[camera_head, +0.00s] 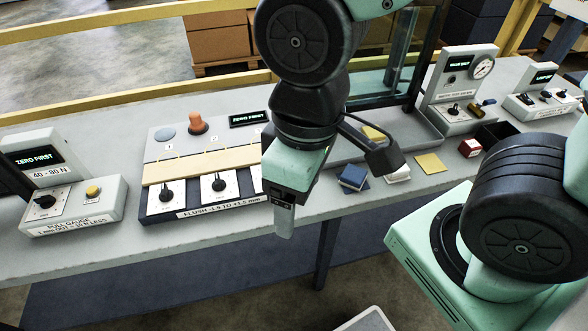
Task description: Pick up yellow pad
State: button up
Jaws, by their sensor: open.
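A flat yellow square pad (431,163) lies on the grey bench, right of my gripper. A second small yellow piece (374,133) shows farther back, partly hidden by my arm; I cannot tell its full shape. My gripper (285,220) hangs over the front edge of the bench, left of both yellow things and apart from them. It is open; one finger shows clearly and the other is hidden. Nothing shows held in it.
A blue block (353,177) and a white block (398,174) lie between my gripper and the yellow square. A small red box (470,148) stands to the square's right. A switch panel (207,185) is left, a pull gauge (62,185) farther left, a gauge stand (455,92) behind right.

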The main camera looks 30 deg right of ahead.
aim_at(377, 137)
jog(key=i+l+z, duration=0.25)
jog(key=z, duration=0.15)
jog(key=i+l+z, duration=0.2)
jog(key=z, duration=0.2)
jog(key=i, duration=0.1)
